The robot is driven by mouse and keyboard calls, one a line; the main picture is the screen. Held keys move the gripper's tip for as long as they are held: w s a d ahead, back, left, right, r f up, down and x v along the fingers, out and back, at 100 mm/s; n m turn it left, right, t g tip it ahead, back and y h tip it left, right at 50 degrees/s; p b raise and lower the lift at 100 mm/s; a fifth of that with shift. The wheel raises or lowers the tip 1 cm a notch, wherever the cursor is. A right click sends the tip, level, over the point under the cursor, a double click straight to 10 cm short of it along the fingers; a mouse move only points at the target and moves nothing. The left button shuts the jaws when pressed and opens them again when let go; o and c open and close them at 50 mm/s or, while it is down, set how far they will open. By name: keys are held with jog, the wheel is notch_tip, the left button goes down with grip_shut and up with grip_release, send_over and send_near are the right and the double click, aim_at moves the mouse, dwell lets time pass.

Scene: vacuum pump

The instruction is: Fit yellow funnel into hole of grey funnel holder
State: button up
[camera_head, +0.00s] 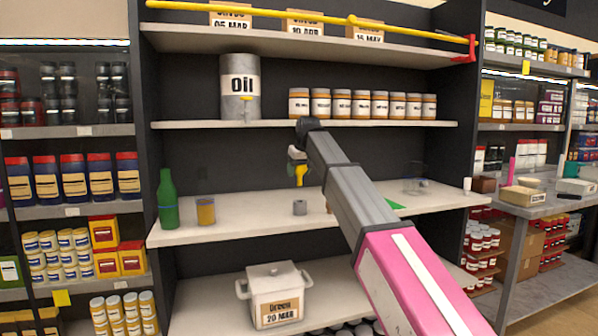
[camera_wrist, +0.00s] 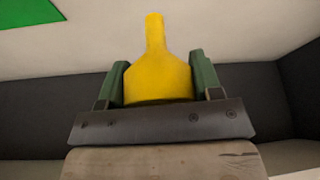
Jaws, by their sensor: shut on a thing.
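The yellow funnel (camera_wrist: 158,72) sits between the green fingers of my gripper (camera_wrist: 158,82) in the wrist view, its narrow spout pointing away from the gripper. In the head view the yellow funnel (camera_head: 300,175) hangs spout down below my gripper (camera_head: 297,160), which is shut on it. The grey funnel holder (camera_head: 300,207) appears as a small grey cylinder on the middle shelf, right below the funnel. Funnel and holder are apart, with a small gap between them. The hole in the holder is too small to make out.
On the same shelf (camera_head: 255,220) stand a green bottle (camera_head: 168,200) and an amber jar (camera_head: 206,212) to the left. A green flat piece (camera_head: 396,205) and a clear container (camera_head: 415,186) lie to the right, partly behind my arm. A pot (camera_head: 275,290) stands below.

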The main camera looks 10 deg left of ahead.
aim_at(299, 182)
jog(key=shift+d+f, duration=0.1)
jog(key=shift+f, duration=0.05)
jog(key=shift+f, duration=2.3)
jog(key=shift+f, duration=2.2)
dwell(1.4)
jog(key=o, duration=1)
jog(key=v, duration=1)
jog(key=shift+r, duration=0.4)
jog(key=shift+s, duration=0.2)
